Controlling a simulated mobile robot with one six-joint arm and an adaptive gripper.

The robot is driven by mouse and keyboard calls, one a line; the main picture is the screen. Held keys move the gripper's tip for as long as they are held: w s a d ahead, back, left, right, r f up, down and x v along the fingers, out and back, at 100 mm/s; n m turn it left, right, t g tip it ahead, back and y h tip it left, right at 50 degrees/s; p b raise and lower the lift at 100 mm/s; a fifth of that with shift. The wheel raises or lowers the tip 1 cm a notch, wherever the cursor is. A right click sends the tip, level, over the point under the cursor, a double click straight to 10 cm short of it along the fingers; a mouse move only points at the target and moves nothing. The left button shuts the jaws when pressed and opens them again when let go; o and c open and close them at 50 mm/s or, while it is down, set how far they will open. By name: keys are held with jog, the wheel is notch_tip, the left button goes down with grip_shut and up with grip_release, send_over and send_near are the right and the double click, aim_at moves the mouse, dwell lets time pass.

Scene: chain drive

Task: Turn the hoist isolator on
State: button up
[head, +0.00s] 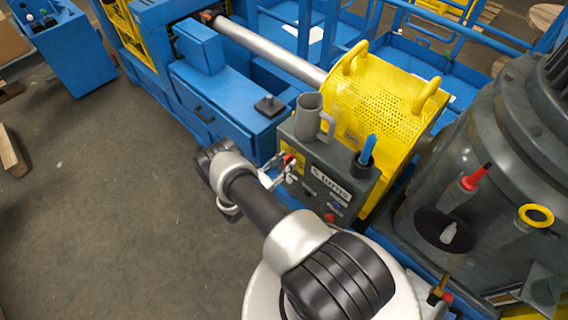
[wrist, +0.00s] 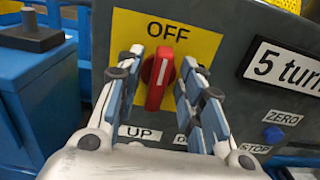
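The isolator is a red rotary knob (wrist: 160,80) with a white line on its face, standing upright on a yellow plate (wrist: 205,42) below the word OFF. In the head view the red knob (head: 288,158) shows small on the front of the grey control box (head: 325,157). My gripper (wrist: 162,70) has its blue-padded fingers open, one on each side of the knob, with narrow gaps visible; I cannot tell whether either pad touches. In the head view my gripper (head: 278,172) is at the box's front, partly hidden by my wrist.
The box carries UP and STOP labels, a blue ZERO button (wrist: 273,134) and a "5 turns" sign (wrist: 285,65). A grey mug (head: 309,117) and a holder with a blue tool (head: 367,150) stand on top. A yellow perforated guard (head: 375,95) is behind.

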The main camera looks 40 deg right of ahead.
jog(key=shift+c, duration=0.4)
grip_shut()
jog(key=m+b, duration=0.2)
jog(key=m, duration=0.2)
jog(key=shift+s+f+m, duration=0.1)
jog(key=shift+s+m, duration=0.05)
jog(key=shift+m, duration=0.25)
jog(key=m+b, duration=0.1)
jog(key=m, duration=0.3)
jog(key=shift+s+f, duration=0.1)
jog(key=shift+s+f+m+b, duration=0.1)
jog(key=shift+m+b, duration=0.5)
jog(key=shift+m, duration=1.6)
jog(key=shift+f+m+b, duration=0.1)
jog(key=shift+m+b, duration=0.45)
jog(key=shift+m, duration=1.65)
jog(key=shift+o, duration=0.4)
grip_release()
